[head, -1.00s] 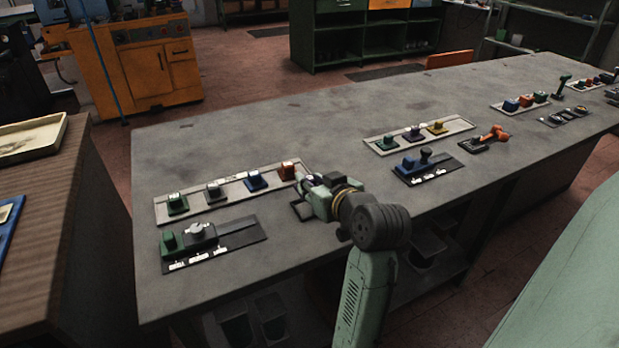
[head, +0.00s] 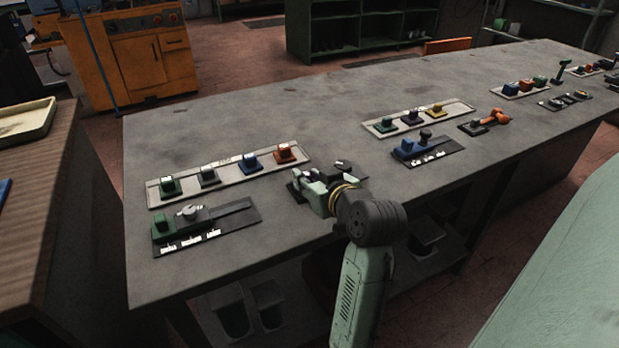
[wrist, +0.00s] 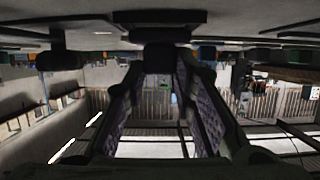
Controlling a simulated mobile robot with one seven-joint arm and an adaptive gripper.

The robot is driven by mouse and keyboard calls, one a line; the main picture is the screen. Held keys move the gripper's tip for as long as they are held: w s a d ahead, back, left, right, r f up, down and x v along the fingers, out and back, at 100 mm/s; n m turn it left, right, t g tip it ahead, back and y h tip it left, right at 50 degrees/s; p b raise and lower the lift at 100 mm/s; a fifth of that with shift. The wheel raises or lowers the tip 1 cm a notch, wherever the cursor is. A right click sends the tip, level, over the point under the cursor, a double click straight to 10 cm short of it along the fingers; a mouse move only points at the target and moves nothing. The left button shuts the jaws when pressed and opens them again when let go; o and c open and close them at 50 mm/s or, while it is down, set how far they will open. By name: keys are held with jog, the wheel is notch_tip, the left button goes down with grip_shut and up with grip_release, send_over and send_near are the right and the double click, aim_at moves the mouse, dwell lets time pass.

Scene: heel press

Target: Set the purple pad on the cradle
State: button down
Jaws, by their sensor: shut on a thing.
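My gripper (head: 314,186) is low over a small dark base near the front edge of the bench, right of the green-block fixture. Its fingers are shut on a small block that shows dark in the wrist view (wrist: 158,56). A trace of purple shows between the fingers in the head view, so I take the block for the purple pad. In the wrist view it meets a dark flat plate (wrist: 160,20); I cannot tell whether they are one piece. The cradle is mostly hidden behind my gripper, and contact with it cannot be told.
A pale tray (head: 228,182) holds green, grey, blue and red blocks behind my gripper. A fixture with a green block (head: 161,230) lies to the left. A fixture with a blue block (head: 408,147) and dark knob (head: 426,134) lies to the right.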

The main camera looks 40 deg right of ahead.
jog(key=shift+f+b, duration=0.3)
jog(key=shift+f, duration=0.15)
dwell(0.4)
jog(key=c, duration=1.2)
grip_release()
jog(key=shift+c, duration=0.2)
jog(key=v, duration=1.2)
